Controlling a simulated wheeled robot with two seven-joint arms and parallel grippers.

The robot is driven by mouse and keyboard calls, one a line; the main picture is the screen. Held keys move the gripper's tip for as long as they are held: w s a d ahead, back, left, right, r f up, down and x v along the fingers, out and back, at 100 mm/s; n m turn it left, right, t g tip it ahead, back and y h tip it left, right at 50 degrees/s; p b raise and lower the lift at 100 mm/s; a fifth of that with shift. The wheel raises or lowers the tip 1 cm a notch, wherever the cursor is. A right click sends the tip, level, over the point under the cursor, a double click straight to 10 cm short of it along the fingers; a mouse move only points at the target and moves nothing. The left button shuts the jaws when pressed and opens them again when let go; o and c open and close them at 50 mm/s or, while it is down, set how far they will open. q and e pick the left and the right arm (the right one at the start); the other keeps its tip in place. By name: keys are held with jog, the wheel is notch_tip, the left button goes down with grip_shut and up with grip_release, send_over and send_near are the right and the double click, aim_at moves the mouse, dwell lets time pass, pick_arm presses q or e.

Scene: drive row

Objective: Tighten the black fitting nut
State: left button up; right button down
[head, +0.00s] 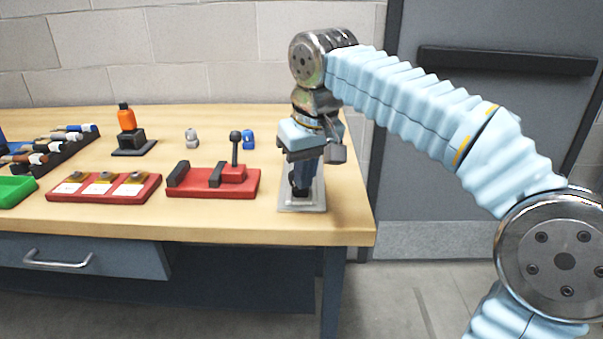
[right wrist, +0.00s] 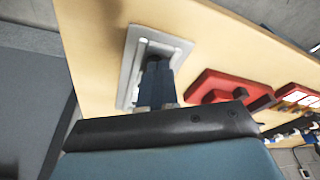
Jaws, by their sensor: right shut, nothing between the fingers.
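My right gripper (head: 304,182) points down over a pale grey plate (head: 303,206) near the right front corner of the bench. Its fingers are together with nothing between them. In the right wrist view, the dark blue fingers (right wrist: 156,80) reach toward the middle of the same plate (right wrist: 129,72). I cannot pick out the black fitting nut; the fingers cover most of the plate's middle. A small dark shape shows there, but I cannot tell it from the fingertips. My left gripper is out of view.
A red clamp fixture with an upright lever (head: 213,192) lies left of the plate. A door stands right.

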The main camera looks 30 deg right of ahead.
jog(key=shift+s+a+r, duration=0.1)
jog(key=shift+s, duration=0.15)
jog(key=shift+w+v, duration=0.25)
jog(key=shift+v, duration=0.7)
jog(key=shift+w+v, duration=0.2)
jog(key=shift+v, duration=0.75)
jog(key=shift+w+v, duration=0.25)
jog(key=shift+v, duration=0.7)
jog(key=shift+r, duration=0.2)
